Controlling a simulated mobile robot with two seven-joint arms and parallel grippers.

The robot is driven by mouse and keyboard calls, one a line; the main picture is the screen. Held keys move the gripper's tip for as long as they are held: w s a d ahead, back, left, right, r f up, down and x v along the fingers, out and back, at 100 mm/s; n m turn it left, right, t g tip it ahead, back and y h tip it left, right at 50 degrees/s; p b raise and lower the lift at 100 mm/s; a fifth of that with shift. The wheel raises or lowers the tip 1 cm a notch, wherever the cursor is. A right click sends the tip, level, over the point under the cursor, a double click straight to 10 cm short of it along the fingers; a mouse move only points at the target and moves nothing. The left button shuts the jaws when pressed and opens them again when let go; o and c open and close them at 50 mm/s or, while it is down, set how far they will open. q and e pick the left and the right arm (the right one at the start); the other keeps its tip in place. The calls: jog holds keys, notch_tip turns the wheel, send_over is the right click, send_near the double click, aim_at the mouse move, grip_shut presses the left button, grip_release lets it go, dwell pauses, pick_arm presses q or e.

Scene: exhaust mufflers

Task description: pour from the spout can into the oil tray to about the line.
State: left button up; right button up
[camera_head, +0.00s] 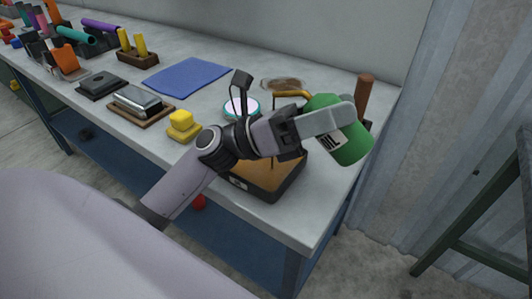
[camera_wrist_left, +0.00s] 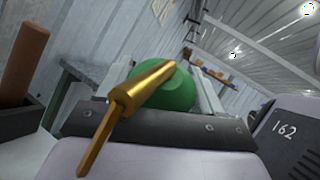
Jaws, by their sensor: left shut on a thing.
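The green spout can (camera_head: 352,146) is in my left gripper (camera_head: 328,120), which is shut on it. The can is tipped, with its brass spout (camera_head: 290,93) pointing left. In the left wrist view the green can (camera_wrist_left: 165,90) and spout (camera_wrist_left: 145,85) show close up, and a thin golden stream (camera_wrist_left: 98,142) runs down from the spout's mouth. The black-walled oil tray (camera_head: 285,189) stands on the table below my gripper, with amber-brown inside. A thin line of oil (camera_head: 272,161) shows above it. My arm hides part of the tray, and I cannot make out its line.
The tray is near the right end of the grey table (camera_head: 310,215). A brown upright handle (camera_head: 363,92) stands behind the can. A round white-and-teal dish (camera_head: 236,104), a yellow block (camera_head: 183,122) and a blue mat (camera_head: 187,76) lie to the left. A green stand (camera_head: 480,215) is at far right.

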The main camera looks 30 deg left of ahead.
dwell(0.5)
pick_arm(q)
jog(key=shift+r+n+t+h+p, duration=0.35)
jog(key=shift+r+t+p, duration=0.25)
jog(key=shift+p, duration=0.25)
jog(key=shift+f, duration=0.1)
dwell(0.4)
jog(key=shift+a+r+n+t+h, duration=0.15)
jog(key=shift+r+n+t+h, duration=0.1)
jog(key=shift+r+n+t, duration=0.35)
jog(key=shift+f, duration=0.15)
